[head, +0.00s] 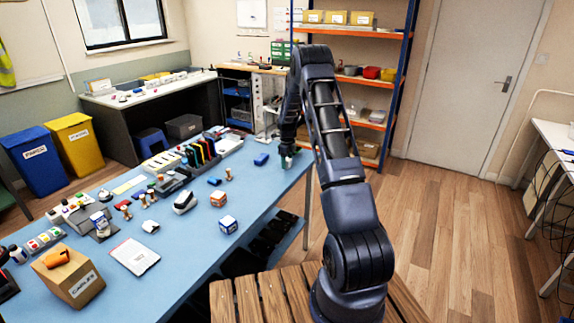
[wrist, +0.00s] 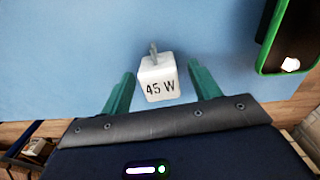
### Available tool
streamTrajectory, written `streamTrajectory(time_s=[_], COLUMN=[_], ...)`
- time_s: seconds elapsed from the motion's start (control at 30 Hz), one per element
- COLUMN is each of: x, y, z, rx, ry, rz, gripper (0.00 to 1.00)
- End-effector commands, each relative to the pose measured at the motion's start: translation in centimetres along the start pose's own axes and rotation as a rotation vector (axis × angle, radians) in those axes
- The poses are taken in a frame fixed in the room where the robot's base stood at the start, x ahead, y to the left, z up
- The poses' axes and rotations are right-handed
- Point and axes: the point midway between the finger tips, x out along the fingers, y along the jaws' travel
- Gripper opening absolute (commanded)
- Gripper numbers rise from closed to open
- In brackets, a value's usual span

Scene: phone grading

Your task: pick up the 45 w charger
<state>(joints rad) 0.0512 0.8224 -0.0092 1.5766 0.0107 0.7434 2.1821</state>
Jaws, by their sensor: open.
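The 45 W charger (wrist: 158,79) is a small white block with "45 W" printed on its face and a grey prong at its far end. In the wrist view it sits on the blue table (wrist: 60,60), just ahead of and partly between the two green fingers. My gripper (wrist: 162,88) is open, with one finger on each side of the charger and a gap to each. In the head view my gripper (head: 288,158) is low over the table's far right end. The charger is hard to make out there.
A green-rimmed dark object (wrist: 289,38) lies right of the charger in the wrist view. In the head view a blue object (head: 261,159) lies left of my gripper. A row of upright coloured items (head: 200,150) stands further left. The table edge is close by.

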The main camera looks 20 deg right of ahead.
Motion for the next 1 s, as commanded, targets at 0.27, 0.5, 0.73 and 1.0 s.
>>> streamTrajectory(time_s=[0.27, 0.5, 0.73, 1.0], x=[0.1, 0.0, -0.1, -3.1], y=[-0.1, -0.1, -0.1, -0.1], z=[0.0, 0.0, 0.0, 0.0], rx=[0.0, 0.0, 0.001, 0.001], ry=[0.0, 0.0, 0.0, -0.001], rz=[-0.001, -0.001, -0.001, -0.004], gripper=[0.52, 0.12, 0.12, 0.12])
